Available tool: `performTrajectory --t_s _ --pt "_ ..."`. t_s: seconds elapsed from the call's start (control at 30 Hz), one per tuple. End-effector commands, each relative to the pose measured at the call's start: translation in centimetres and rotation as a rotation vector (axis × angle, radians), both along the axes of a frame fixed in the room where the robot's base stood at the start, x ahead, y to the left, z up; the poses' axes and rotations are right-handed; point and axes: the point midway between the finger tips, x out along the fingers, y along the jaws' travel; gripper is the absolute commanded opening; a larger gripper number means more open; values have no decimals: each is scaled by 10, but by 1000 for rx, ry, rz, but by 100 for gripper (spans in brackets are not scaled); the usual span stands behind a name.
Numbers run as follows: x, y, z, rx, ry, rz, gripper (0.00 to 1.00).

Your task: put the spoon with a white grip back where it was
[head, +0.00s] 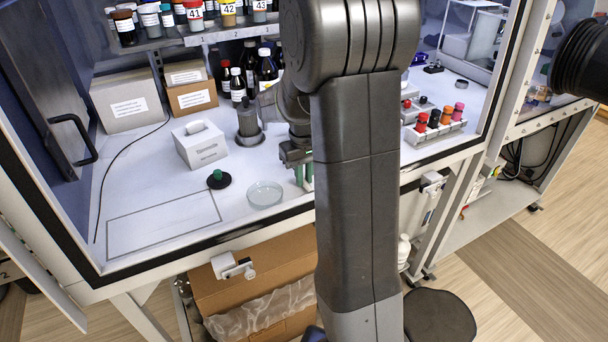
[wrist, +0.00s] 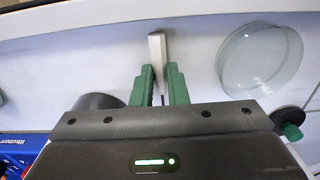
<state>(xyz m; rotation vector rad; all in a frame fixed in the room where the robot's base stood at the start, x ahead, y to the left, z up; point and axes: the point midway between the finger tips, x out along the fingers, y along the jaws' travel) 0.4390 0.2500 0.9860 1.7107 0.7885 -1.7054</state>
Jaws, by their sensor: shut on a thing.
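My gripper (head: 304,178) is inside the glove-port cabinet, low over the white work surface, partly hidden behind my arm in the head view. In the wrist view its green fingers (wrist: 160,84) are closed on the spoon with a white grip (wrist: 156,48). The pale grip sticks out past the fingertips, toward the top of the picture. The rest of the spoon is mostly hidden between the fingers, and I cannot make out the spoon in the head view.
A clear glass dish (head: 264,194) lies left of my gripper; it also shows in the wrist view (wrist: 262,55). A black disc with a green knob (head: 217,178) and a white box (head: 200,144) stand farther left. A rack of coloured-cap vials (head: 436,132) stands right. The outlined front-left area is bare.

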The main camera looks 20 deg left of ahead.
Motion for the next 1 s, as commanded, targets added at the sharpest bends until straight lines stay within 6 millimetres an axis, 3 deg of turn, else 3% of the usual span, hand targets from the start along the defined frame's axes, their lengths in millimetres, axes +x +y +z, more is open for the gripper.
performTrajectory --t_s 0.2,0.23,0.3,0.33,0.7,1.0 --pt "0 0 -4 -1 1 0 0" --pt "0 0 -3 0 0 0 19" --pt "0 0 -3 0 0 0 33" --pt "0 0 -3 0 0 0 35" --pt "0 0 5 2 -1 0 35" --pt "1 1 63 4 -5 0 35"
